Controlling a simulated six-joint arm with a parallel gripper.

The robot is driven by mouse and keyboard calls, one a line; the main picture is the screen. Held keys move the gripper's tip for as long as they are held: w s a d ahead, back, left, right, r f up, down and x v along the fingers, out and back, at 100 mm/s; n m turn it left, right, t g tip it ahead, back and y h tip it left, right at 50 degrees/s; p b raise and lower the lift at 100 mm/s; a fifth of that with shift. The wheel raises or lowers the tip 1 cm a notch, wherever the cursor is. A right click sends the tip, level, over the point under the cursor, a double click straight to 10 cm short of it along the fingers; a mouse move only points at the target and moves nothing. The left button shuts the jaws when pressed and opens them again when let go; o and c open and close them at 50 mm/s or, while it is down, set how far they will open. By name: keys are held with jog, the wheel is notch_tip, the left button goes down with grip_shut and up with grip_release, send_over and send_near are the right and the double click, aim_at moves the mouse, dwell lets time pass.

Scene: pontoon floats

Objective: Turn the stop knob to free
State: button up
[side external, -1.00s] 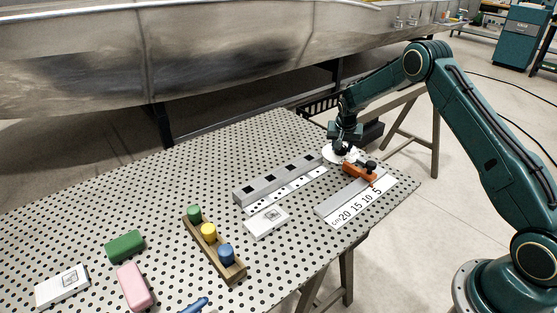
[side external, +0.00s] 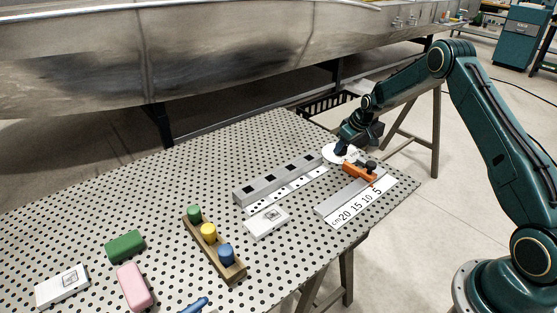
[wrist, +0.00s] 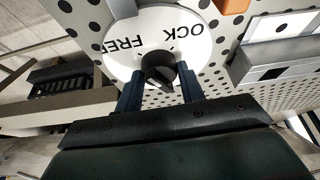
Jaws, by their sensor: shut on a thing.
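The stop knob (wrist: 158,70) is a black knob in the middle of a white round dial (wrist: 197,50). The dial carries the words FREE and LOCK, upside down in the wrist view. My gripper (wrist: 158,74) is shut on the knob, with one dark finger on each side of it. I cannot tell clearly which word the knob points to. In the side external view the dial (side external: 333,157) lies at the far right of the perforated table, and my gripper (side external: 343,147) comes down on it at a tilt, hiding most of the knob.
An orange stop block (side external: 359,174) sits close beside the dial, by a ruler (side external: 345,215). A grey slotted rail (side external: 262,184) lies to the left. A wooden tray (side external: 233,272) with coloured pegs and several blocks stand at the front left.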

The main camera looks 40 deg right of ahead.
jog(key=shift+d+n+g+y, duration=0.15)
jog(key=shift+n+y, duration=0.25)
jog(key=shift+n, duration=0.6)
jog(key=shift+a+n+g+y, duration=0.15)
jog(key=shift+n+y, duration=0.25)
jog(key=shift+n, duration=0.6)
jog(key=shift+d, duration=0.1)
jog(key=o, duration=1)
jog(key=shift+c, duration=0.2)
jog(key=shift+r, duration=0.15)
jog(key=v, duration=1.3)
jog(key=shift+s+r, duration=0.15)
jog(key=shift+s, duration=0.1)
jog(key=shift+r, duration=0.1)
